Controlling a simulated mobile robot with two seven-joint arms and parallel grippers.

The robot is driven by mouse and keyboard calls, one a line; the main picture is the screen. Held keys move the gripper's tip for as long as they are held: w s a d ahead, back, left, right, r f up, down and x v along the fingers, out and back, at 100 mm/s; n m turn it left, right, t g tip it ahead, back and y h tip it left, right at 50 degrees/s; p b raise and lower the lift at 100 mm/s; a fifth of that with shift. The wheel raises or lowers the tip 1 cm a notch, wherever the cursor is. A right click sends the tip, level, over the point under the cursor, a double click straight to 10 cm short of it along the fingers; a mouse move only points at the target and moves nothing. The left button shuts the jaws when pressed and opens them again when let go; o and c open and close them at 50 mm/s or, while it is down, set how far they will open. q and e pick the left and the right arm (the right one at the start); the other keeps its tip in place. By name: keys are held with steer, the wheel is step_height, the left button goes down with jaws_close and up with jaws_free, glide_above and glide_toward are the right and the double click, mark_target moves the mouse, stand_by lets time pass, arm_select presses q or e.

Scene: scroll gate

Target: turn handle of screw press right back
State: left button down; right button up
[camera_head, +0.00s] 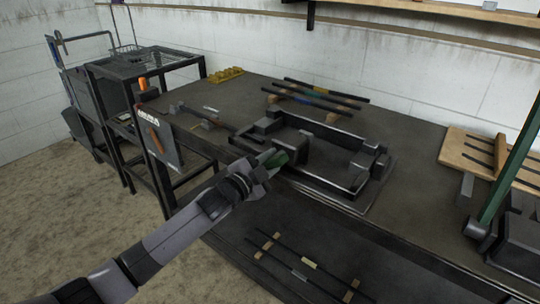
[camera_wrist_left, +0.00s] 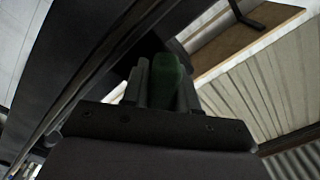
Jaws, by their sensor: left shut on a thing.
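My left gripper (camera_head: 268,165) reaches in from the left to the front edge of the workbench. It is shut on a small green handle (camera_head: 277,158) on the near left side of a dark metal press frame (camera_head: 325,185). In the left wrist view, the green handle (camera_wrist_left: 172,82) sits between the fingers of my left gripper (camera_wrist_left: 165,85). The gripper hides part of the handle and where it joins the frame. My right gripper is out of view.
The dark workbench (camera_head: 410,140) carries dark rods on wooden blocks (camera_head: 315,98) behind the frame. A machine with a long green lever (camera_head: 508,170) stands at right. A wooden board (camera_head: 472,155) lies near it. More rods (camera_head: 305,263) lie on a lower surface.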

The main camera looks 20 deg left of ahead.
arm_select(q)
steer(key=n, duration=0.1)
steer(key=n+p, duration=0.1)
steer(key=n, duration=0.2)
steer(key=shift+s+d+f+n, duration=0.15)
steer(key=shift+d+f+n, duration=0.05)
steer(key=shift+d+n, duration=0.1)
steer(key=shift+d+f+n+p, duration=0.1)
steer(key=shift+n+p, duration=0.15)
steer(key=shift+n, duration=0.6)
steer(key=shift+d+r+n+p, duration=0.1)
steer(key=shift+n+p, duration=0.2)
steer(key=shift+n, duration=0.5)
steer(key=shift+d+f+n+p, duration=0.1)
steer(key=shift+n+p, duration=0.15)
steer(key=shift+n, duration=0.6)
steer(key=c, duration=1)
jaws_free()
steer(key=shift+o, duration=0.2)
steer(key=shift+s, duration=0.1)
steer(key=v, duration=0.7)
